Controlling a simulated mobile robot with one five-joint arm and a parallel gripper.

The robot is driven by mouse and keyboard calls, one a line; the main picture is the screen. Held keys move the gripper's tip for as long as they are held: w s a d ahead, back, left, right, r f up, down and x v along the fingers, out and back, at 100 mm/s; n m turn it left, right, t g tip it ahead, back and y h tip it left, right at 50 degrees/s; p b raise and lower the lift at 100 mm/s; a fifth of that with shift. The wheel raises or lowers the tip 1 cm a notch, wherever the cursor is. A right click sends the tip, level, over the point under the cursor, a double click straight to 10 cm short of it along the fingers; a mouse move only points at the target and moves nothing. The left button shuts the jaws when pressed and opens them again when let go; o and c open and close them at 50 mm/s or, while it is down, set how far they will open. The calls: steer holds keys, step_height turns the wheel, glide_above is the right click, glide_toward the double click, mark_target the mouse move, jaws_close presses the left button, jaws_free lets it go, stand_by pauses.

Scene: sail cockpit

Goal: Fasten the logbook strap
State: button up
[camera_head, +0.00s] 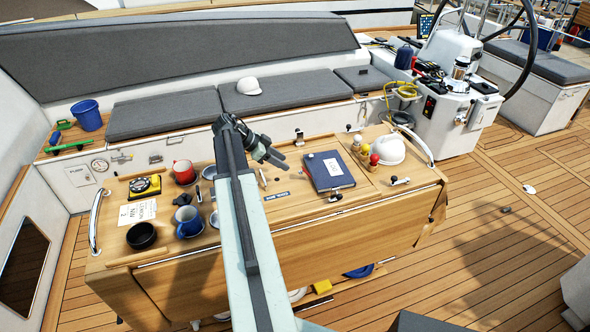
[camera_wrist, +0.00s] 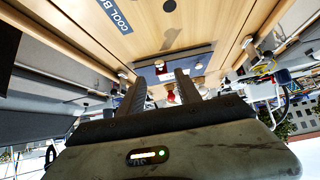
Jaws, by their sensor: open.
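The logbook (camera_head: 327,171) is a dark blue book with a white label, lying on the wooden cockpit table (camera_head: 290,217). A small dark fitting (camera_head: 336,197) sits at its front edge; I cannot tell whether it belongs to the strap. My gripper (camera_head: 281,161) is open and empty, above the table just left of the book. In the wrist view the two fingers of my gripper (camera_wrist: 160,75) are apart, with the blue logbook (camera_wrist: 160,69) partly hidden behind them. The strap itself is too small to make out.
A white helmet (camera_head: 389,150) and several small coloured-topped items stand right of the book. A red mug (camera_head: 184,172), a blue mug (camera_head: 188,222), a black bowl (camera_head: 141,236) and a yellow instrument (camera_head: 145,187) are on the table's left.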

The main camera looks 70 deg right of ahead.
mark_target(299, 172)
steer(key=b+x, duration=0.5)
steer(key=x, duration=0.2)
steer(key=shift+f, duration=0.3)
steer(key=shift+s+d, duration=0.1)
steer(key=shift+s, duration=0.05)
steer(key=shift+r, duration=0.1)
